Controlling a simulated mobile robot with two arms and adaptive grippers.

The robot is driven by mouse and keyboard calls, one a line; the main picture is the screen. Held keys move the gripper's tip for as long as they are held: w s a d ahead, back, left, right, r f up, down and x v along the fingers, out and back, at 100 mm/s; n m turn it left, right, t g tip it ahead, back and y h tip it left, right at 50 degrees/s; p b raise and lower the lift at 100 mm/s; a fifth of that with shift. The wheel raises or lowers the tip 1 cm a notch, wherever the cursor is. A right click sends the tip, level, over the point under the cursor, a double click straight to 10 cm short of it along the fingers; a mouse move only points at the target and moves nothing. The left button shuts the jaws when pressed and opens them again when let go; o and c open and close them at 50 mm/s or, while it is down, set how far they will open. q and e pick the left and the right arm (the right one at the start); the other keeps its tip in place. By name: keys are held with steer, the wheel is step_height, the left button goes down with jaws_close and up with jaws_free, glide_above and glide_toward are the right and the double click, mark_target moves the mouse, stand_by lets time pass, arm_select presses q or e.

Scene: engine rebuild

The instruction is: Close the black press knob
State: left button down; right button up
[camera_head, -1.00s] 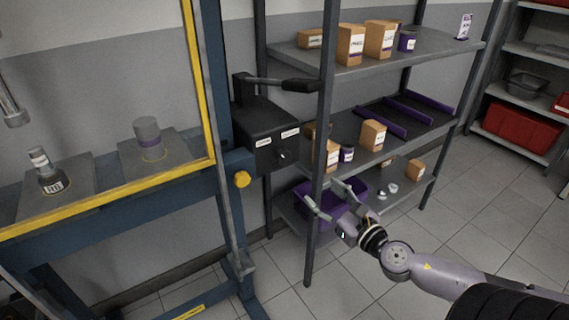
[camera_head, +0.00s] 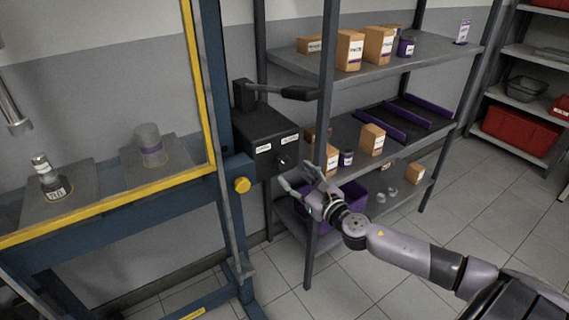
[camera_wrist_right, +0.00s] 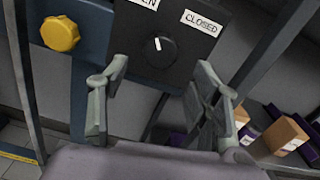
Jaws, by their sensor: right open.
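The black press knob (camera_wrist_right: 157,52) is a round dial with a white pointer mark on the front of a black box (camera_head: 264,130). In the right wrist view the mark points nearly straight up, leaning slightly left, between an OPEN label (camera_wrist_right: 143,4) and a CLOSED label (camera_wrist_right: 200,22). The knob also shows small in the head view (camera_head: 281,161). My right gripper (camera_head: 297,180) is open and empty, just below and in front of the box. In the right wrist view its fingers (camera_wrist_right: 160,95) stand wide apart, below the knob and not touching it. My left gripper is not in view.
A yellow knob (camera_head: 242,185) sits on the blue press frame (camera_head: 222,210) left of the box. A grey shelf post (camera_head: 325,100) stands close on the right. Shelves carry cardboard boxes (camera_head: 372,139) and a purple bin (camera_head: 352,192). A black lever (camera_head: 298,93) sticks out above the box.

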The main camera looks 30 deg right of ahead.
mark_target(285, 165)
steer(key=w, duration=0.6)
steer(key=shift+w, duration=0.3)
steer(key=shift+c, duration=0.5)
steer(key=c, duration=1.1)
